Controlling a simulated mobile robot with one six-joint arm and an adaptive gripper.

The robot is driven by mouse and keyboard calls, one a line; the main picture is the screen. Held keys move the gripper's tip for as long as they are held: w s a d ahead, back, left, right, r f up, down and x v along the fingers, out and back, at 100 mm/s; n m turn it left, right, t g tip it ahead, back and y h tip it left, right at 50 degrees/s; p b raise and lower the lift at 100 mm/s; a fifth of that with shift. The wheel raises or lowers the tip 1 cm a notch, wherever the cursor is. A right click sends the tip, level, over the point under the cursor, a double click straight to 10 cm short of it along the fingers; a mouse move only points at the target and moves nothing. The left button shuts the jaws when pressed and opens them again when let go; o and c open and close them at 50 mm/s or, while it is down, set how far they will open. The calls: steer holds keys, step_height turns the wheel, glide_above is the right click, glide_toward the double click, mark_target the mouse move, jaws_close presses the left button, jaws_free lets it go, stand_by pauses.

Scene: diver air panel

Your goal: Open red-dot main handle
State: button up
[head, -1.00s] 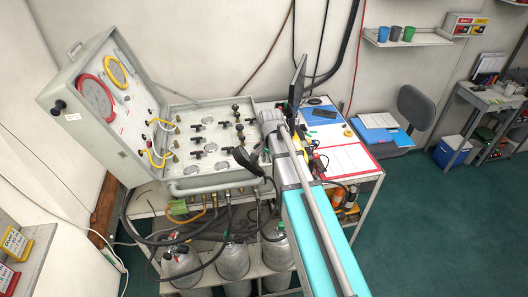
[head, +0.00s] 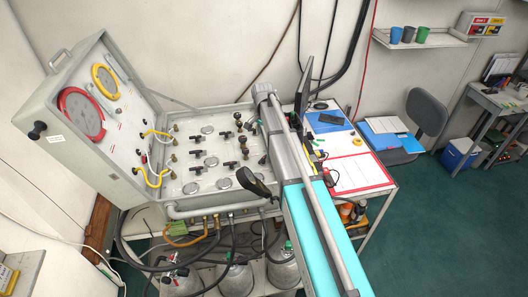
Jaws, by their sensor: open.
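The air panel (head: 208,187) lies open in a grey case on a bench in the head view. Its face carries several black T-shaped handles, among them one at the left (head: 195,140) and one nearer the middle (head: 225,135). A column of round black knobs (head: 242,140) stands to the right of them. I cannot make out a red dot on any handle at this size, nor tell which handle is the main one. My arm (head: 290,150) reaches up past the panel's right side and covers part of that edge.
The raised lid (head: 60,143) holds a red-rimmed gauge (head: 81,114) and a yellow-rimmed gauge (head: 105,81). Yellow hoses (head: 154,178) link lid and panel. A black paddle-shaped object (head: 257,182) stands over the front right corner. Gas cylinders (head: 237,279) stand below. Green floor is clear at right.

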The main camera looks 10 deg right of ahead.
mark_target(263, 158)
steer(key=shift+w+a, duration=0.1)
steer(key=shift+w, duration=0.3)
steer(key=shift+f, duration=0.2)
step_height(263, 158, down, 13)
steer(key=b, duration=1.3)
steer(key=shift+f+b, duration=0.15)
steer(key=shift+b, duration=0.25)
